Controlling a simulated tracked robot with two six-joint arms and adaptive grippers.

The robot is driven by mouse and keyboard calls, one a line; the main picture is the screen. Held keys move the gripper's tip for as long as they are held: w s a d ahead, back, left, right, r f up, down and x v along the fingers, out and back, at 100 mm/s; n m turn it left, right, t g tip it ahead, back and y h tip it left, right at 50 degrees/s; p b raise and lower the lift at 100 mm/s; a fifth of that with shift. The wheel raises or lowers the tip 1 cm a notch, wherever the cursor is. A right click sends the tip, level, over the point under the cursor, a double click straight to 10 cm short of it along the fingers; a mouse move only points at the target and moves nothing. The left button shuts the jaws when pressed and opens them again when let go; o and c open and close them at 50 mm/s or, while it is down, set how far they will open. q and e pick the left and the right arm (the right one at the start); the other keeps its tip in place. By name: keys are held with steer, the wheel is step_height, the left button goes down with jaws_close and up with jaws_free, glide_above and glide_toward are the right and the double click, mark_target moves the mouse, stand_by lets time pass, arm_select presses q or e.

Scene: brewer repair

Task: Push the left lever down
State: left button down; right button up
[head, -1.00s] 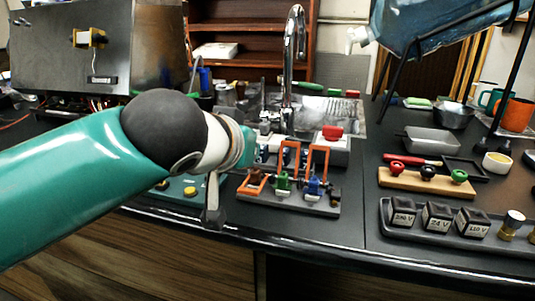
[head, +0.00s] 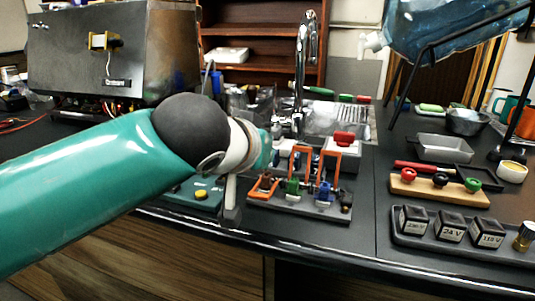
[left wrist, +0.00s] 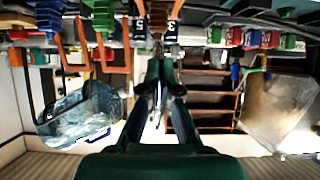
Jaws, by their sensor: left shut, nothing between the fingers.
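The lever block (head: 310,207) stands near the bench's front edge, with brown, green and blue parts in a row. The left orange lever (head: 262,189) lies low by the brown part; the middle lever (head: 301,158) and right lever (head: 329,162) stand up. My left forearm and wrist reach in from the left, just left of the block, and hide the gripper's fingers there. In the left wrist view, which looks upside down, my left gripper (left wrist: 160,70) is shut and empty, pointing towards the brown part (left wrist: 158,20). I cannot tell whether it touches the lever. My right gripper is not visible.
A board with red, black and green knobs (head: 436,190) and a tray with labelled black blocks (head: 451,229) lie to the right. A sink with a tall tap (head: 303,70) is behind. A panel with a yellow button (head: 201,194) lies under my left wrist. Bare bench separates block and tray.

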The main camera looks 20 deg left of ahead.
arm_select(q)
steer(key=v, duration=1.2)
